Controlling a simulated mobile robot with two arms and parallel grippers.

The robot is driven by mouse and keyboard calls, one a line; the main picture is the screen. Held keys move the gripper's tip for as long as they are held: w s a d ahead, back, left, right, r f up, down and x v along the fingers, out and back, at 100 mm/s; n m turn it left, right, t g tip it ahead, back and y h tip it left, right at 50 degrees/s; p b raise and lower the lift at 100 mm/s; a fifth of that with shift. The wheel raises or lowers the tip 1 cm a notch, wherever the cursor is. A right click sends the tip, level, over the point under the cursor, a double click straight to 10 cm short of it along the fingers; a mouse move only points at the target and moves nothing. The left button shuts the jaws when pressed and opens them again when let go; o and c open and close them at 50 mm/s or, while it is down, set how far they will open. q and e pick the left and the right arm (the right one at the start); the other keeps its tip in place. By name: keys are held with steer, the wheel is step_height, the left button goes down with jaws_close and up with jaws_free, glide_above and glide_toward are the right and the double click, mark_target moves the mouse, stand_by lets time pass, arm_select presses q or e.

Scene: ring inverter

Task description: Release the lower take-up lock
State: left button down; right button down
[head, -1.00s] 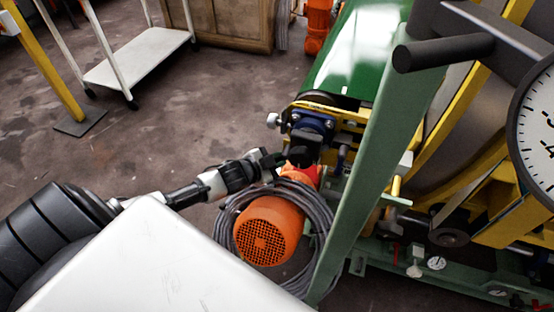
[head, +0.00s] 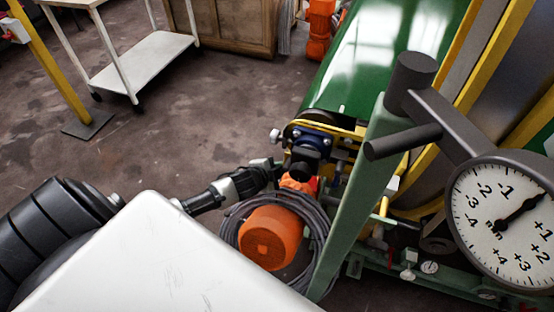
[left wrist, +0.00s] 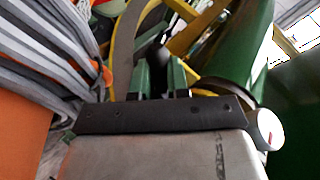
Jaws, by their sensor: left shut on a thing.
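My left gripper (head: 276,168) reaches in from the left to the end of the green conveyor, above an orange motor. It is shut on a small dark part, which I take to be the take-up lock's handle; the jaws hide most of it. In the left wrist view, my left gripper (left wrist: 163,76) closes around a dark upright piece (left wrist: 160,56). A blue bearing block (head: 312,138) with a silver bolt head (head: 275,136) sits just beyond the gripper. I cannot make out the lock's own position. My right gripper is not in view.
The orange motor (head: 270,238) is wrapped in grey cable (head: 322,222), close below the gripper. A green post (head: 362,190) and a dial gauge (head: 507,222) stand to the right. A white cart (head: 145,66) is at the back left. The floor between is clear.

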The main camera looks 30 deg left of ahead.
arm_select(q)
steer(key=shift+a+r+m+g+y+p, duration=0.1)
steer(key=shift+r+m+g+y+p, duration=0.35)
steer(key=shift+p, duration=0.55)
steer(key=shift+f, duration=0.1)
steer(key=c, duration=1.1)
jaws_free()
steer(key=p+v, duration=0.2)
steer(key=v, duration=0.8)
steer(key=shift+s, duration=0.45)
